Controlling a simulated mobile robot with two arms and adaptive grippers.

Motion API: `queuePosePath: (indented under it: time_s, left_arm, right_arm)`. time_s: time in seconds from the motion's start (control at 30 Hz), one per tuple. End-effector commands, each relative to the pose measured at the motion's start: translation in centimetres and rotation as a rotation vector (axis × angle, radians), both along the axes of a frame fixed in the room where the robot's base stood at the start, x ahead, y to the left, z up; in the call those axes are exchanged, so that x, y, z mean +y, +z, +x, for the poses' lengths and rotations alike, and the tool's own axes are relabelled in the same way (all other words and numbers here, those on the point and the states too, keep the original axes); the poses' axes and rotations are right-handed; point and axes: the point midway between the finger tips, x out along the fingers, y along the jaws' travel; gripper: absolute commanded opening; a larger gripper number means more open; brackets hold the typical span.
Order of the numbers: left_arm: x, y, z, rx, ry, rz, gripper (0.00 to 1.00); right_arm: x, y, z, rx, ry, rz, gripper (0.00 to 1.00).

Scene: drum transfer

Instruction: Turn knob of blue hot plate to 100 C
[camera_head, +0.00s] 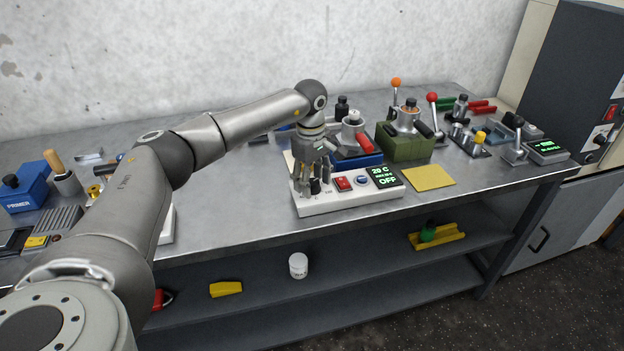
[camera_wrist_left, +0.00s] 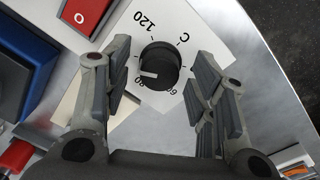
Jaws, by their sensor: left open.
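The hot plate's control panel (camera_head: 340,203) is a white box on the front edge of the bench. It has a red switch (camera_head: 344,183), a blue button (camera_head: 362,180) and a green display (camera_head: 384,176) reading about 20 C and OFF. In the left wrist view its round black knob (camera_wrist_left: 159,66) sits on a white dial, with its white pointer line near the 80 mark. The 120 mark is legible; the 100 mark is not clearly seen. My left gripper (camera_head: 312,187) is open above the panel's left part, its fingers on both sides of the knob. Contact cannot be told.
A blue device (camera_head: 362,160) stands just behind the panel and a green one (camera_head: 403,146) to its right. A yellow pad (camera_head: 428,177) lies right of the panel. Levers and small tools crowd the right back. A lower shelf (camera_head: 380,256) runs beneath the bench.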

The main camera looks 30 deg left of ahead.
Motion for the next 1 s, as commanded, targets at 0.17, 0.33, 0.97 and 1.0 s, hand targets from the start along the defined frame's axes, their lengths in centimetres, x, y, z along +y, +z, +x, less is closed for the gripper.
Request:
queuePosePath:
  time_s: [0.17, 0.33, 0.97, 1.0]
  left_arm:
    - [0.0, 2.4, 0.0, -0.005, 0.000, -0.001, 0.52]
    - [0.1, 6.2, -0.1, -0.006, 0.001, 0.000, 0.52]
    - [0.2, 11.9, -0.4, -0.001, 0.001, 0.000, 0.52]
    - [0.2, 11.9, -0.4, -0.001, 0.001, 0.000, 0.52]
  right_arm:
    - [0.1, 0.0, 0.0, 0.000, 0.000, 0.001, 0.77]
    - [0.1, 0.0, 0.0, 0.000, 0.000, 0.001, 0.77]
    - [0.1, 0.0, 0.0, 0.000, -0.001, 0.001, 0.77]
    - [0.1, 0.0, 0.0, 0.000, -0.001, 0.001, 0.77]
